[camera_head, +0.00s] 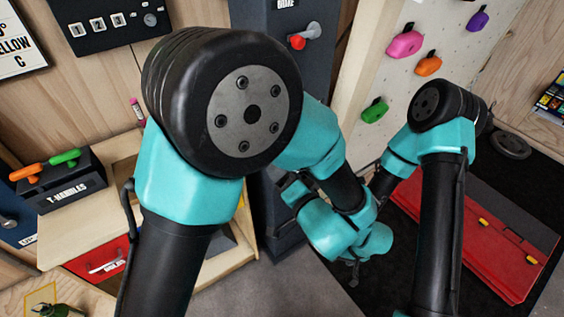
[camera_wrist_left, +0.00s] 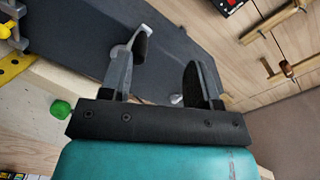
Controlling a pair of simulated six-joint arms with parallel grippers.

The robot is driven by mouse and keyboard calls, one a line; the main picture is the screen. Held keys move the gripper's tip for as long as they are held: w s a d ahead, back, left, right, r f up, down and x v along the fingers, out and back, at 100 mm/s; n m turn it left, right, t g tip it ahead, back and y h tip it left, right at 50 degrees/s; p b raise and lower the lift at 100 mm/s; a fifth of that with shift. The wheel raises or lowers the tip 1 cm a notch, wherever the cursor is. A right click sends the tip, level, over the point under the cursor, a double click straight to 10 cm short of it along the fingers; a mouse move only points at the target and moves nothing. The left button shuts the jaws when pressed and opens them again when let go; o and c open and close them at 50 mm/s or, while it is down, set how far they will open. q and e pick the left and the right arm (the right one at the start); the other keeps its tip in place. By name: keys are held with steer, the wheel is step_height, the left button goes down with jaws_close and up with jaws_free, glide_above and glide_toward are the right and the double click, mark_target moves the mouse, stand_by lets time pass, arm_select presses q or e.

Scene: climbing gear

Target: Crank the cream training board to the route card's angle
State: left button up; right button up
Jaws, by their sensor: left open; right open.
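The cream training board (camera_head: 390,95) stands at the upper right in the head view, with pink, orange, purple and green holds. The route card (camera_head: 15,50) is cut off at the upper left; "ELLOW" and "C" are readable. A dark grey post (camera_head: 325,75) beside the board carries a red-knobbed lever (camera_head: 298,41) under a partly cut-off label. In the left wrist view my left gripper (camera_wrist_left: 160,70) is open, its fingers over a dark grey surface. A pale metal handle-like part (camera_wrist_left: 118,50) lies at the left fingertip; contact is unclear. My right gripper is hidden behind my arms.
A T-handles rack (camera_head: 70,185) with orange and green handles stands on a wooden bench at left. A dark panel with number dials (camera_head: 110,22) hangs above. A red mat (camera_head: 490,235) lies on the floor at right. My arms cover the middle.

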arm_select(q)
steer(key=shift+s, duration=0.9)
steer(key=shift+c, duration=0.3)
